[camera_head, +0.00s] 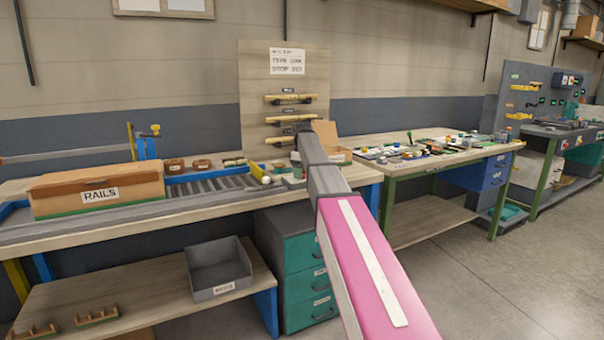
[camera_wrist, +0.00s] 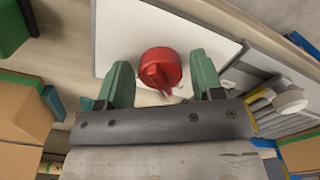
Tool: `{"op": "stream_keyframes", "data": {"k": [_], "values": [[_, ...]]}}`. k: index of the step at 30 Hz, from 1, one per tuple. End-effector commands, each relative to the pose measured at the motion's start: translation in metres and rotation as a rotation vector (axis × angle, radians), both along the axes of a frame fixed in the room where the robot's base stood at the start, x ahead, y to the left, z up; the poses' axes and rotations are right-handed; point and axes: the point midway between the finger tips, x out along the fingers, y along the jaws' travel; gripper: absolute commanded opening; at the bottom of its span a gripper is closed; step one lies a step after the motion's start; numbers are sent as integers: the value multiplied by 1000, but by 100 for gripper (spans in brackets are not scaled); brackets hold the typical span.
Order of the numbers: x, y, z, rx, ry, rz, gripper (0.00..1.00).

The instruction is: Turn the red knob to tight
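The red knob (camera_wrist: 160,70) shows in the wrist view, mounted on a pale panel (camera_wrist: 122,28). It is round with a raised ridge across its face. My gripper (camera_wrist: 160,85) has two green fingers, set wide apart on either side of the knob. In the head view my pink and grey arm reaches to the workbench and hides the gripper and the knob.
A cardboard box marked RAILS (camera_head: 98,188) sits on the left bench beside a roller track (camera_head: 200,190). A wooden board with yellow-handled tools (camera_head: 285,98) stands behind. A white round part (camera_wrist: 290,100) lies right of my gripper. A grey bin (camera_head: 219,268) rests on the lower shelf.

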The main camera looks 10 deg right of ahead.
Motion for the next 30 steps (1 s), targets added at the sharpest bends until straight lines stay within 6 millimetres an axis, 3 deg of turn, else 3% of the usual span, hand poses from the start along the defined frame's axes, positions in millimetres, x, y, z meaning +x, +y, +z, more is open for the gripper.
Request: {"op": "stream_keyframes", "data": {"k": [1, 3, 17, 30], "values": [[0, 0, 0, 0, 0, 0, 43], [0, 0, 0, 0, 0, 0, 20], [0, 0, 0, 0, 0, -73, 20], [-1, 1, 0, 0, 0, -432, 20]]}}
